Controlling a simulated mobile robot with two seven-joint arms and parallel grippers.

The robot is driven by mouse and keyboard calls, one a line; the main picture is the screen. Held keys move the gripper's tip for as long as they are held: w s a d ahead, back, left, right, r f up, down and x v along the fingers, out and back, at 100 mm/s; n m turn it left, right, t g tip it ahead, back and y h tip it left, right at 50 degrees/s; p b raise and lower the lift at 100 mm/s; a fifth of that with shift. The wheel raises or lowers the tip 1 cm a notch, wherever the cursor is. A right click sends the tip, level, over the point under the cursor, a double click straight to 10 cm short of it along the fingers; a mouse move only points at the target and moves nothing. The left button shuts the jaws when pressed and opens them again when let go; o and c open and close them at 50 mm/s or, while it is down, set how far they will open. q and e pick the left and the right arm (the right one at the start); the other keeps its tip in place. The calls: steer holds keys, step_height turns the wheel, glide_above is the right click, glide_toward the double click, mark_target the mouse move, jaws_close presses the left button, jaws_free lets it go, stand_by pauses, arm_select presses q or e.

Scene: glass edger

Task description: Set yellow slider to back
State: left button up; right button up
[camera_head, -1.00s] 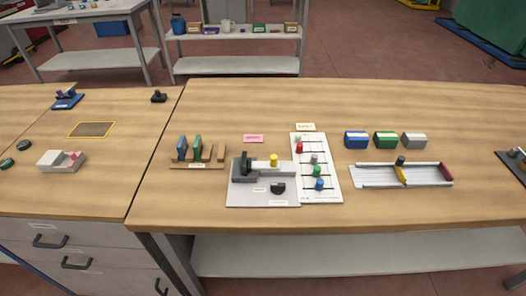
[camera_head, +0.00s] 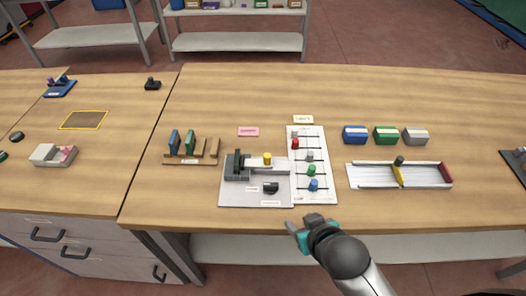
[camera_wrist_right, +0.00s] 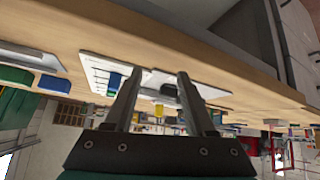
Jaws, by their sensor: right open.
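A yellow knob (camera_head: 267,158) stands on the pale bar of a grey device (camera_head: 235,196) at the middle of the table. It also shows in the right wrist view (camera_wrist_right: 159,109), between my fingers. A yellow crosspiece with a dark knob (camera_head: 398,175) sits in a long white railed tray (camera_head: 370,178) to the right. I cannot tell from the pictures which one is the yellow slider. My right gripper (camera_head: 302,228) is by the table's front edge, in front of the device. It is open and empty, with its two fingers (camera_wrist_right: 155,75) apart. My left gripper is not in view.
A white board (camera_head: 298,197) with several coloured knobs on tracks adjoins the device on the right. A wooden rack (camera_head: 190,161) stands at left. Blue, green and grey blocks (camera_head: 386,135) sit behind the tray. The wood right of the board's front is clear.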

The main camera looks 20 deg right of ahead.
mark_target(269, 159)
steer(key=w+a+r+t+y, duration=0.1)
steer(key=w+r+t+y, duration=0.1)
steer(key=w+r+t, duration=0.4)
steer(key=shift+g, duration=0.4)
steer(key=b+x, duration=0.1)
steer(key=x, duration=0.4)
steer(key=b+x, duration=0.1)
steer(key=x, duration=0.9)
steer(key=shift+w+d+r+b, duration=0.15)
steer(key=shift+w+r+b, duration=0.05)
steer(key=shift+r+b, duration=0.2)
jaws_close()
stand_by(0.4)
